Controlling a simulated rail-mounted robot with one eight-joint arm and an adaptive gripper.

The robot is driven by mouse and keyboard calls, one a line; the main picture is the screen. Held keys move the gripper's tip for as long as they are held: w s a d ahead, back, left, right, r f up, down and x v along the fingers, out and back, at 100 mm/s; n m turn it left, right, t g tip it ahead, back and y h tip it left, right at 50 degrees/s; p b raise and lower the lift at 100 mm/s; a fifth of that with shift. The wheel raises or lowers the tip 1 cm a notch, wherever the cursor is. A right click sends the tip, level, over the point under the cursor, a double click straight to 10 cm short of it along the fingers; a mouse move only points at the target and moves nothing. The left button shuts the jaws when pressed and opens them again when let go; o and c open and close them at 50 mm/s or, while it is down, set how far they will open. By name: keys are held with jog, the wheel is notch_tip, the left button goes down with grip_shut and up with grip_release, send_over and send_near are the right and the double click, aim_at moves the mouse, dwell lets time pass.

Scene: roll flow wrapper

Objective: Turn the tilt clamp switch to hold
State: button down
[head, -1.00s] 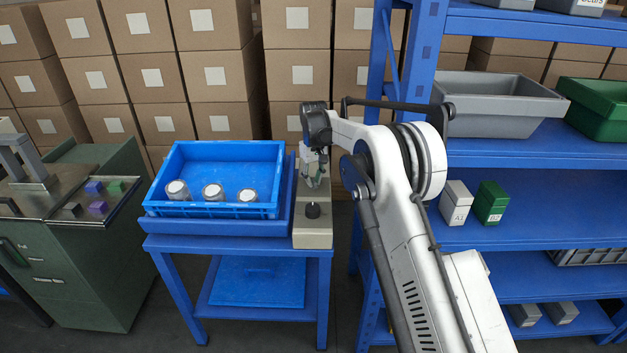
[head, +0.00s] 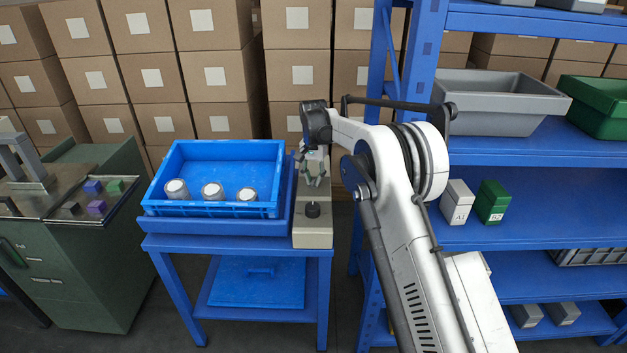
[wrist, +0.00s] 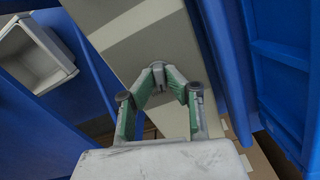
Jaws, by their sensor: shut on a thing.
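A blue tray (head: 215,211) with several white-lidded jars is left of the box. A blue shelf rack (head: 520,150) with bins is close on the right. A green cabinet (head: 85,270) stands at the far left, and stacked cartons (head: 215,75) fill the back.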

aim_at(313, 180)
jog(key=shift+m, duration=1.2)
jog(key=c, duration=1.8)
grip_release()
notch_tip(313, 180, up, 12)
jog(key=shift+r, duration=0.1)
jog(key=shift+a, duration=0.15)
